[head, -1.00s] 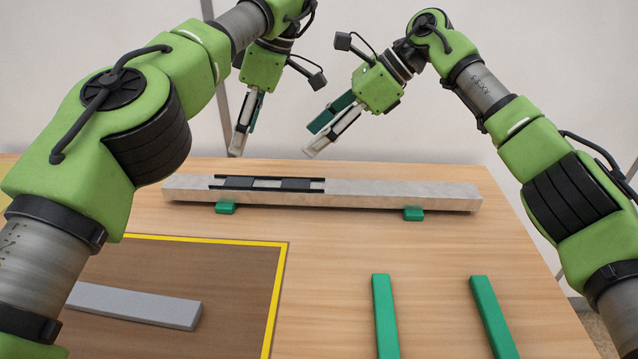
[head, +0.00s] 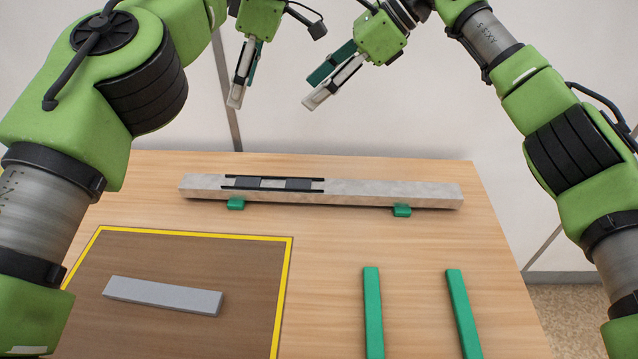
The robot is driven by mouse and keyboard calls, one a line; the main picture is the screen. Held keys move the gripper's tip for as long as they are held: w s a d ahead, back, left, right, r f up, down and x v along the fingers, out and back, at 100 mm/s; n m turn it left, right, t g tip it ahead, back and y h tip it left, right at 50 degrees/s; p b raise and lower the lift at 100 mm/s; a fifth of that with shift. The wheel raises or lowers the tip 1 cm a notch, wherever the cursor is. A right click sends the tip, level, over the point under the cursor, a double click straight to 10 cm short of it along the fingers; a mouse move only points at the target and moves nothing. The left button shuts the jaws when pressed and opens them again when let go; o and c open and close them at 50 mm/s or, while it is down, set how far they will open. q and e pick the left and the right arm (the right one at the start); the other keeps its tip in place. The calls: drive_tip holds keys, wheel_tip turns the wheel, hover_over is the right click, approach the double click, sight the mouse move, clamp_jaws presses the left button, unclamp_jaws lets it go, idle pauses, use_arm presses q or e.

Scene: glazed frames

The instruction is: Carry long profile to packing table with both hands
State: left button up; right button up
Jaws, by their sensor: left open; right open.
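The long profile (head: 390,191) is a pale grey bar lying across the back of the wooden table (head: 330,250). It rests on two small green supports, one at the left (head: 236,204) and one at the right (head: 402,211). A black-railed piece (head: 272,183) sits on its left half. My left gripper (head: 240,92) is open and empty, above and behind the profile's left part. My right gripper (head: 325,90) is open and empty, above and behind its middle. Neither gripper touches the profile.
A brown area with a yellow border (head: 288,270) covers the front left; a grey bar (head: 163,296) lies in it. Two green strips, one left (head: 373,312) and one right (head: 463,312), lie at the front right. A pale wall (head: 400,130) stands behind the table.

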drive_tip(key=a+r+p+v, duration=0.2)
drive_tip(key=p+v, duration=0.2)
drive_tip(key=v, duration=1.1)
drive_tip(key=shift+r, duration=0.35)
